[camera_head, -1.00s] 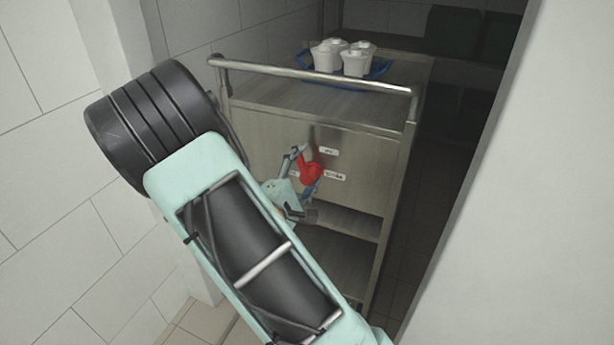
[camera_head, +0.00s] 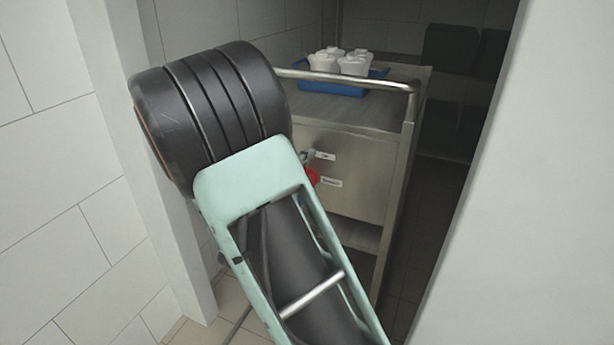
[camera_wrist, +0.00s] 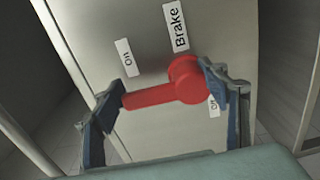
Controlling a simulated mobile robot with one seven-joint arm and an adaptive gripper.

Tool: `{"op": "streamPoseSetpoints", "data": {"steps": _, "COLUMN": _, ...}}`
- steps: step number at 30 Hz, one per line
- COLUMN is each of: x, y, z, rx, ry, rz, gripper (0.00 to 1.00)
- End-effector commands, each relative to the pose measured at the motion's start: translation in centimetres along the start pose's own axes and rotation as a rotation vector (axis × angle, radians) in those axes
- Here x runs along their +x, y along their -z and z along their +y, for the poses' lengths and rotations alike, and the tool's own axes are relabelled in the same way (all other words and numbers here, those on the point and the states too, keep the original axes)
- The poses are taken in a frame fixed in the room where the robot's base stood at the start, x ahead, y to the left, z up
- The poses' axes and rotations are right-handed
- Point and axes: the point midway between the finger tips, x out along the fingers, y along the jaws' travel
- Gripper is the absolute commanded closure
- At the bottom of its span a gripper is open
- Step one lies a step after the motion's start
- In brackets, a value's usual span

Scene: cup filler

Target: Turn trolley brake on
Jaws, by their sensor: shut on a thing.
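The red brake lever (camera_wrist: 150,96) is mounted on the trolley's metal end panel (camera_head: 365,187). Its round hub (camera_wrist: 187,80) is near a white "Brake" label (camera_wrist: 176,27), and its arm points left in the wrist view. My gripper (camera_wrist: 163,94) spans the lever lengthwise: one blue finger is at the tip of the arm, the other at the hub. It is shut on the lever. A small label (camera_wrist: 126,57) lies above the arm and another (camera_wrist: 213,105) is by the right finger. In the head view the red lever (camera_head: 312,177) is partly hidden behind my arm.
The trolley has a push rail (camera_head: 350,79) and a blue tray (camera_head: 345,91) with several white cups (camera_head: 354,66) on top. Walls stand close on the left (camera_head: 105,130) and right (camera_head: 510,200). Dark bins (camera_head: 450,50) are behind.

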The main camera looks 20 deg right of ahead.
Motion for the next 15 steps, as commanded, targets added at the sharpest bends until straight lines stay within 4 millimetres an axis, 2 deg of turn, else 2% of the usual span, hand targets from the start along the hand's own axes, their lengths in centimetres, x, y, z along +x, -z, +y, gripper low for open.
{"op": "streamPoseSetpoints", "data": {"steps": 5, "x": 0.0, "y": 0.18, "z": 0.12, "rx": 0.009, "ry": -0.001, "rz": 0.003, "gripper": 0.76}}
{"op": "streamPoseSetpoints", "data": {"steps": 6, "x": 0.0, "y": 0.19, "z": 0.12, "rx": 0.009, "ry": -0.001, "rz": 0.003, "gripper": 0.28}}
{"op": "streamPoseSetpoints", "data": {"steps": 10, "x": 0.0, "y": 0.14, "z": 0.09, "rx": 0.007, "ry": -0.001, "rz": 0.002, "gripper": 0.14}}
{"op": "streamPoseSetpoints", "data": {"steps": 15, "x": 0.0, "y": 0.09, "z": 0.05, "rx": 0.004, "ry": 0.0, "rz": 0.001, "gripper": 0.14}}
